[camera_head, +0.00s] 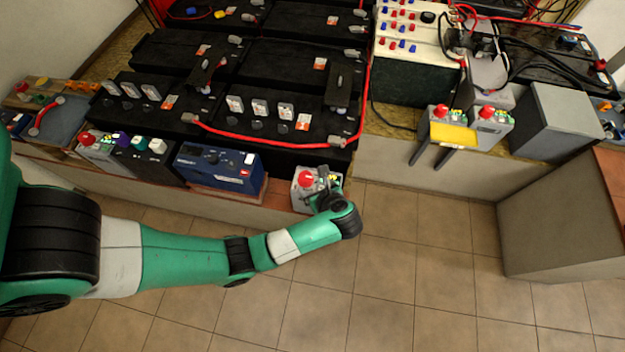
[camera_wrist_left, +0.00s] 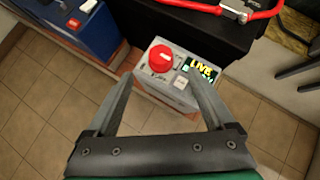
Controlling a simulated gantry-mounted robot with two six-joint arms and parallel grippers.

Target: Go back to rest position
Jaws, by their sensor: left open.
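My left gripper (camera_head: 324,182) is at the end of my green arm, over the front edge of the battery ledge. It is open, with nothing seen held in its jaws. In the left wrist view its two grey fingers (camera_wrist_left: 159,82) are spread wide. A grey box with a red round knob and a "LIVE" label (camera_wrist_left: 165,68) shows beyond and between the fingertips. The same grey box (camera_head: 304,193) is partly hidden by the gripper in the head view. Whether the fingers touch it I cannot tell. My right gripper is not in view.
A blue unit (camera_head: 218,168) stands left of the grey box. Black batteries (camera_head: 275,105) with a red cable (camera_head: 270,141) lie behind. The tiled floor (camera_head: 400,280) in front is clear.

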